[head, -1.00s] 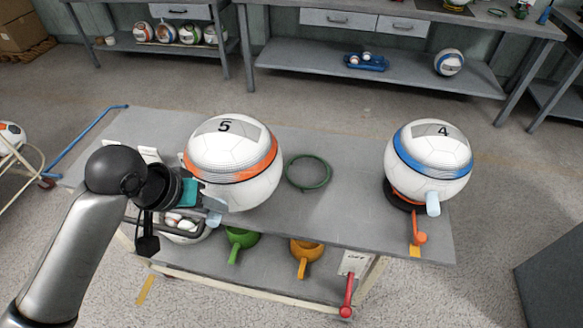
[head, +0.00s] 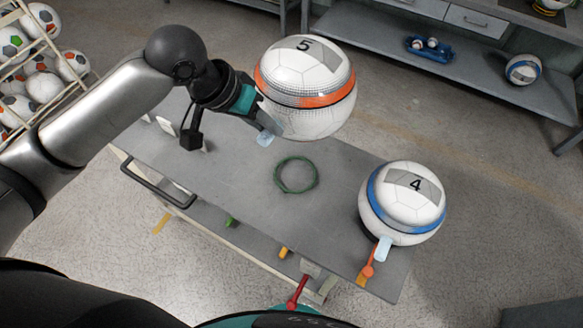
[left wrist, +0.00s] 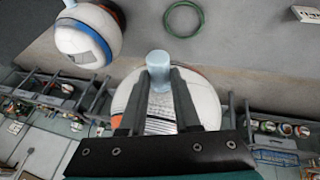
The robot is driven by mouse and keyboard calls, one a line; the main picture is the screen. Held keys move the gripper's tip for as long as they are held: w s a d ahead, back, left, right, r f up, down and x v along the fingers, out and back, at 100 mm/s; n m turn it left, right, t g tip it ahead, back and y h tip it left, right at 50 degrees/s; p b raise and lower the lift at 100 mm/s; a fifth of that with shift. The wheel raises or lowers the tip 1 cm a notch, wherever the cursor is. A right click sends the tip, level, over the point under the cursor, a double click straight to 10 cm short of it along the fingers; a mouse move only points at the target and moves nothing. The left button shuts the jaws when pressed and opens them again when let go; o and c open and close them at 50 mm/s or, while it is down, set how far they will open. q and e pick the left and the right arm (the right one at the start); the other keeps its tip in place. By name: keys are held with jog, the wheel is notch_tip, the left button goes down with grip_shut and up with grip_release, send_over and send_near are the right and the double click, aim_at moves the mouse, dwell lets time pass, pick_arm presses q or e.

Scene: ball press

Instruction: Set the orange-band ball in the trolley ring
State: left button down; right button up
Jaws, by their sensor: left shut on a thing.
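The orange-band ball (head: 305,88), white with the number 5, is in the air above the back of the grey trolley (head: 235,185). My left gripper (head: 266,124) is shut on it at its lower left, by the pale blue tab (head: 264,139). In the left wrist view the tab (left wrist: 158,62) stands between the fingers, and the ball (left wrist: 207,102) is partly hidden behind them. The green ring (head: 317,174) lies flat and empty on the trolley top, in front of the held ball; it also shows in the left wrist view (left wrist: 166,18). My right gripper is not in view.
A blue-band ball (head: 402,203) numbered 4 sits at the trolley's right end, with a pale blue tab and an orange handle (head: 367,268) beside it. A ball rack (head: 38,75) stands at left, a shelf bench (head: 375,50) behind. The trolley top around the ring is clear.

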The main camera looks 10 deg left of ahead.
pick_arm(q)
notch_tip(320, 180, down, 19)
jog(key=b, duration=0.2)
jog(key=shift+b, duration=0.4)
jog(key=shift+f, duration=0.15)
jog(key=c, duration=0.6)
grip_release()
jog(key=shift+s+a+f, duration=0.1)
jog(key=p+v, duration=0.2)
jog(key=v, duration=1)
jog(key=shift+r, duration=0.3)
